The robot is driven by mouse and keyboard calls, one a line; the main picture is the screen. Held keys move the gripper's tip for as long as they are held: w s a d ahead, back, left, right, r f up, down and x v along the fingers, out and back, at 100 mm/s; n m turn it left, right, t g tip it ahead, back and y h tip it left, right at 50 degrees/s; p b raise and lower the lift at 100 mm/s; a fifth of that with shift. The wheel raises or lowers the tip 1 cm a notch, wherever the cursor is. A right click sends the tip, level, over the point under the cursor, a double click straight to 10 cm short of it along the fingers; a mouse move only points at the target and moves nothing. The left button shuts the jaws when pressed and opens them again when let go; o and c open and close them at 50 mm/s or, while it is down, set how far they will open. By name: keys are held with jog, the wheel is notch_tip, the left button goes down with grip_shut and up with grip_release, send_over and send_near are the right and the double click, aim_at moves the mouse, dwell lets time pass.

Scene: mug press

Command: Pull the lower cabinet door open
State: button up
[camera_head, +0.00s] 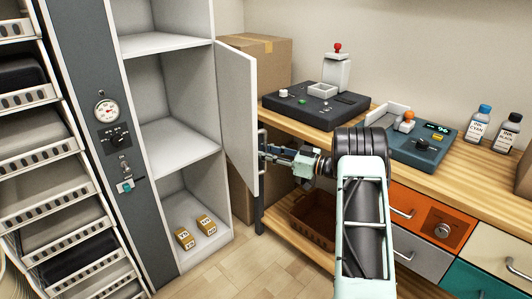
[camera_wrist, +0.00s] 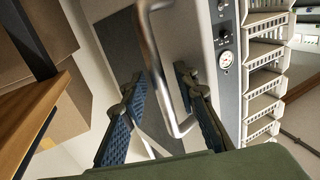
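The white cabinet door (camera_head: 236,110) stands swung open on the right side of the cabinet (camera_head: 170,140), showing the shelves inside. A metal bar handle (camera_wrist: 160,75) is on the door's outer face; in the head view it is small beside my gripper. My gripper (camera_head: 270,151) is at the handle, on the right side of the door. In the wrist view its two blue-padded fingers (camera_wrist: 163,110) are spread apart. The handle bar passes between them, with the right finger reaching into the handle's loop. A gap shows between the fingers and the bar.
Two small yellow boxes (camera_head: 195,232) sit on the cabinet's bottom shelf. A cardboard box (camera_head: 265,55) stands behind the door. A wooden workbench (camera_head: 460,170) with devices and bottles is at right, a brown crate (camera_head: 312,220) on its lower shelf. Floor (camera_head: 235,270) is clear in front.

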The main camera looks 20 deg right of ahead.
jog(key=v, duration=0.7)
jog(key=shift+s+d, duration=0.2)
